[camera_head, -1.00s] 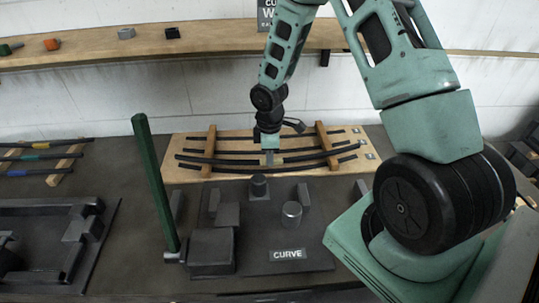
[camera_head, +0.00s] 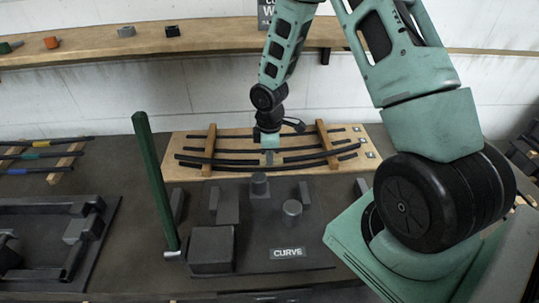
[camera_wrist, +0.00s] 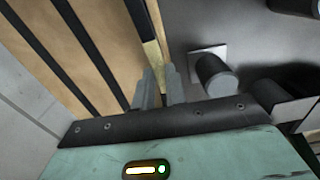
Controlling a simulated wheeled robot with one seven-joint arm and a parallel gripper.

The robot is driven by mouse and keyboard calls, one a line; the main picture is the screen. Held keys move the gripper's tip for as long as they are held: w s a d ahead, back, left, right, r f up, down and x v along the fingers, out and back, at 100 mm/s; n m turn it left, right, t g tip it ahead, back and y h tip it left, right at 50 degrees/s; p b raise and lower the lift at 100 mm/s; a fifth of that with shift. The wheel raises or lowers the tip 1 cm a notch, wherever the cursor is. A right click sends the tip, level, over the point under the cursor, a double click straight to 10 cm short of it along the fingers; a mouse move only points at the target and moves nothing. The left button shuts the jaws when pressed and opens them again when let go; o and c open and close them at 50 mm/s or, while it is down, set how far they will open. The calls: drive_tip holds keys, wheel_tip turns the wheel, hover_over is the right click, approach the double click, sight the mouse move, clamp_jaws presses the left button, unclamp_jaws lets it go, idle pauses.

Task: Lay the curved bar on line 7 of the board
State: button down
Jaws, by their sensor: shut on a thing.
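The board (camera_head: 180,140) is pale wood with several dark lines across it and two raised wooden battens, one batten (camera_head: 210,150) at its left and one at its right. A long dark curved bar (camera_head: 225,163) runs left to right near the board's front edge and appears to cross over both battens. My gripper (camera_head: 269,160) is at the middle of this bar, low over the board. I cannot read any line numbers.
In front of the board is a dark fixture labelled CURVE (camera_head: 288,253), with blocks and round posts (camera_head: 292,210). A tall green lever (camera_head: 155,185) stands at its left. Colour-marked bars (camera_head: 40,156) lie on a rack at far left. A shelf (camera_head: 220,37) runs behind.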

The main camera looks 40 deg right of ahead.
drive_tip(key=shift+f, duration=0.25)
idle(0.3)
drive_tip(key=c, duration=1.4)
unclamp_jaws()
drive_tip(key=shift+o, duration=0.2)
wheel_tip(320, 180, up, 17)
drive_tip(key=b, duration=0.1)
drive_tip(key=shift+r, duration=0.2)
drive_tip(key=s+a+r+m, duration=0.1)
drive_tip(key=s+a, duration=0.3)
drive_tip(key=a, duration=0.4)
drive_tip(key=s+a+r, duration=0.1)
drive_tip(key=s+a, duration=0.4)
drive_tip(key=a, duration=0.3)
drive_tip(key=s+a+m, duration=0.1)
drive_tip(key=s+a, duration=0.3)
drive_tip(key=s, duration=0.3)
drive_tip(key=s+a+m, duration=0.1)
drive_tip(key=s+a, duration=0.3)
drive_tip(key=s, duration=0.3)
drive_tip(key=shift+s+r+y+b, duration=0.25)
drive_tip(key=shift+s+y+b, duration=0.05)
drive_tip(key=shift+s+b, duration=0.15)
